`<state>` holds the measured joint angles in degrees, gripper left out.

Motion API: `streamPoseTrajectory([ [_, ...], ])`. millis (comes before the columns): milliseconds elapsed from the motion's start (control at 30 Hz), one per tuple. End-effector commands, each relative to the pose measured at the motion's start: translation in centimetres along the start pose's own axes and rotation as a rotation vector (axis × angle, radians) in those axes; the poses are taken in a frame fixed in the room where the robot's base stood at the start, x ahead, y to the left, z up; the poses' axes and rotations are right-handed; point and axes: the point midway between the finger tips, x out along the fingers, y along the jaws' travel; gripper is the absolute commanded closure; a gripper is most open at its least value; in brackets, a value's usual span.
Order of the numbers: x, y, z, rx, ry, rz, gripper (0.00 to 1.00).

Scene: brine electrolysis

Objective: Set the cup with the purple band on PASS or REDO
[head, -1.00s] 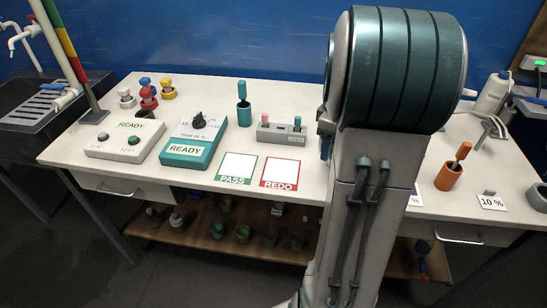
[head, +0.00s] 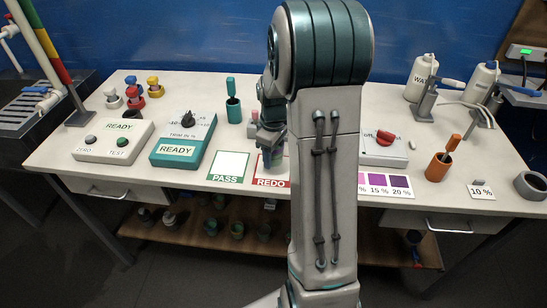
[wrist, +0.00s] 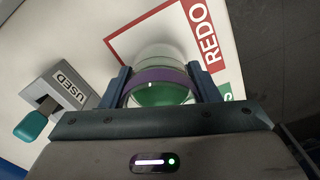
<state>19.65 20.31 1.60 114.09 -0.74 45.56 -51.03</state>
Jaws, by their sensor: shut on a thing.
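The cup with the purple band (wrist: 160,92) is clear above with green inside, and sits between my gripper's fingers in the wrist view. My gripper (wrist: 160,88) is shut on it; in the head view my gripper (head: 270,138) is at the back of the REDO card, partly hidden by my arm. The cup overlaps the red border of the REDO card (wrist: 205,42) in the wrist view; I cannot tell whether it touches the card. The REDO card also shows in the head view (head: 270,183). The PASS card (head: 228,165) lies left of it, empty.
A grey USED holder (wrist: 68,92) with a teal-ended piece stands close beside the gripper. Left are the teal READY box (head: 178,150) and a white READY panel (head: 113,140). An orange cup (head: 437,167) is at right.

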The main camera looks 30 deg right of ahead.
Motion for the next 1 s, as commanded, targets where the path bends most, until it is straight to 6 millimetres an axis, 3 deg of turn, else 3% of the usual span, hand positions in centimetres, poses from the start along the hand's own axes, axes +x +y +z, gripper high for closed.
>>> streamPoseTrajectory([
  [167, 2.1, -0.1, 0.0, -0.001, -0.001, -0.001, 0.73],
  [567, 2.8, 0.0, 0.0, -0.001, 0.000, 0.000, 0.73],
  [600, 2.7, 0.0, 0.0, -0.001, 0.000, 0.000, 0.36],
  [667, 2.7, 0.0, 0.0, -0.001, -0.001, 0.000, 0.23],
  [1000, 2.3, 0.0, 0.0, -0.001, 0.000, 0.000, 0.23],
])
